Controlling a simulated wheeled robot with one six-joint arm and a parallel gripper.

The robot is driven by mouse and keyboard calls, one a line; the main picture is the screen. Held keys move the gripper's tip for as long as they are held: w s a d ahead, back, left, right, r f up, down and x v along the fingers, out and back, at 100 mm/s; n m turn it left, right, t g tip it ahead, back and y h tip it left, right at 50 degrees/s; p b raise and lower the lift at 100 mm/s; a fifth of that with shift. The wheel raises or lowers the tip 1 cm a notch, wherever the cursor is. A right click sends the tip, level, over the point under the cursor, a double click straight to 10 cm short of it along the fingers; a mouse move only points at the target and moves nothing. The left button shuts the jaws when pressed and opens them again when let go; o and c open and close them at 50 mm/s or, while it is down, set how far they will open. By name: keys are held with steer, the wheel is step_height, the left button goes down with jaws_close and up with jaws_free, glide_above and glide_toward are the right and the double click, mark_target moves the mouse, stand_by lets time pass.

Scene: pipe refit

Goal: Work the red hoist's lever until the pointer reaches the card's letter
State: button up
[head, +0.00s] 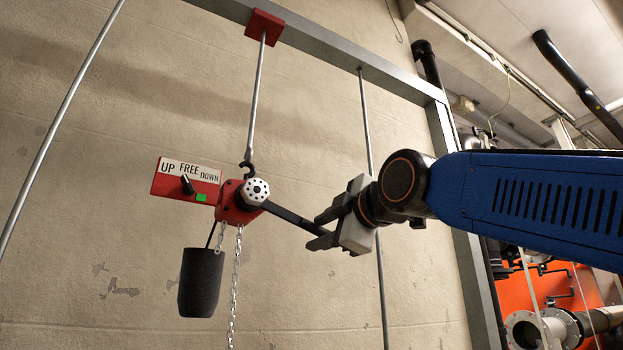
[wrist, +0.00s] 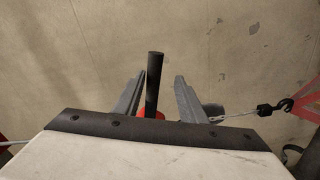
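The red hoist (head: 232,203) hangs by a dark hook from a rod in the head view. Its dark lever (head: 290,217) slopes down to the right from the round white hub (head: 256,191). My gripper (head: 322,228) is at the lever's outer end with a finger on each side. In the wrist view the lever (wrist: 153,85) stands between my open fingers (wrist: 160,97), closer to the left one, with a clear gap to the right one. I see no pointer scale or lettered card.
A red plate (head: 158,183) marked UP, FREE and DOWN has a black knob (head: 187,185) and a green square. A black cylinder (head: 201,283) and a chain (head: 235,285) hang below the hoist. Thin rods (head: 372,200) and a grey frame (head: 340,58) stand near my arm.

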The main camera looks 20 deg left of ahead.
steer(key=v, duration=0.6)
stand_by(0.3)
steer(key=shift+d, duration=0.15)
stand_by(0.4)
steer(key=w+d+f+m+h, duration=0.1)
steer(key=d+f+m+h, duration=0.25)
steer(key=d+f, duration=0.7)
steer(key=w+d+f+m+g+h, duration=0.1)
steer(key=d+f+m+h, duration=0.35)
steer(key=f, duration=0.85)
steer(key=w+d+f+m+h, duration=0.15)
steer(key=d+f+m, duration=0.35)
steer(key=d+f, duration=0.65)
steer(key=s+d+f+m+g+h, duration=0.1)
steer(key=s+d+f, duration=0.4)
steer(key=f, duration=0.6)
steer(key=s+d+f+m+g+h, duration=0.1)
steer(key=s+d+f+m+g, duration=0.2)
steer(key=s+d+f+m, duration=0.3)
steer(key=s+d+f+m+g+h, duration=0.2)
steer(key=s+d+f+m, duration=0.2)
steer(key=f, duration=1.2)
steer(key=s+d, duration=0.2)
steer(key=s, duration=0.1)
steer(key=shift+f, duration=0.25)
